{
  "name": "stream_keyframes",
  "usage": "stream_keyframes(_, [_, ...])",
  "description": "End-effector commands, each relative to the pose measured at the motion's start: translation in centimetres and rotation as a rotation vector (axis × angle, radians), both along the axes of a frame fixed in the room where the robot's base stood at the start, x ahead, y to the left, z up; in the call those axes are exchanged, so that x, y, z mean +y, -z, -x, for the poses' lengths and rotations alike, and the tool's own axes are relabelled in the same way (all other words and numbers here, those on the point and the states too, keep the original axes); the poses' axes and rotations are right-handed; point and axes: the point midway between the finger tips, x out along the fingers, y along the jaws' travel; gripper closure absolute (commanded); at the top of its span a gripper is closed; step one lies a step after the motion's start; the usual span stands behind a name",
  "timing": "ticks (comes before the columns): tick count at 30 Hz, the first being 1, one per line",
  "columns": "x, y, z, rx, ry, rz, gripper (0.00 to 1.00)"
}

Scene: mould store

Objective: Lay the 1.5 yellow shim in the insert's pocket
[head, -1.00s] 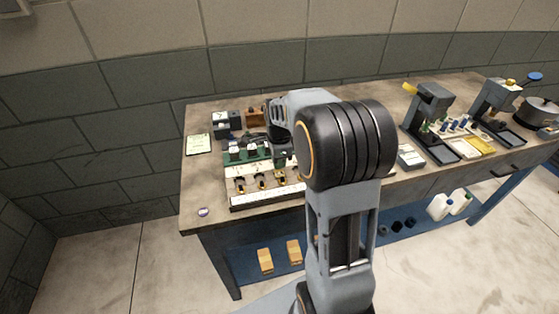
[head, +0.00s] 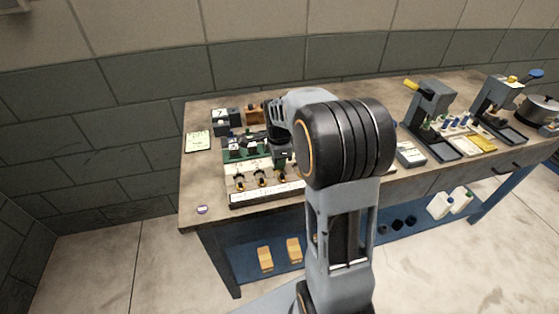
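A white board (head: 246,198) on the near left of the bench holds several small dark pieces with yellow parts (head: 261,181) in a row. Behind it is a green strip (head: 232,155) with white-labelled dark blocks. I cannot tell which piece is the 1.5 yellow shim, nor make out the insert's pocket at this size. My gripper (head: 257,142) is over the green strip, largely dark and partly hidden by my arm. Its fingers are too small to tell whether they are open, shut or holding anything.
Dark blocks (head: 221,129), one marked 7, and a brown wooden block (head: 253,115) stand behind. A grey press (head: 430,113) stands to the right.

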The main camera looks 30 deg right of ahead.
Motion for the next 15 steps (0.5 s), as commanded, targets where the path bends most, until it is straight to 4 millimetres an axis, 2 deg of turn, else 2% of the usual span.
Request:
stream_keyframes(11, [0.0,0.2,0.0,0.0,0.0,0.0,1.0])
stream_keyframes(12, [0.0,0.2,0.0,0.0,0.0,0.0,0.94])
stream_keyframes(15, [0.01,0.2,0.0,0.0,0.0,0.0,0.84])
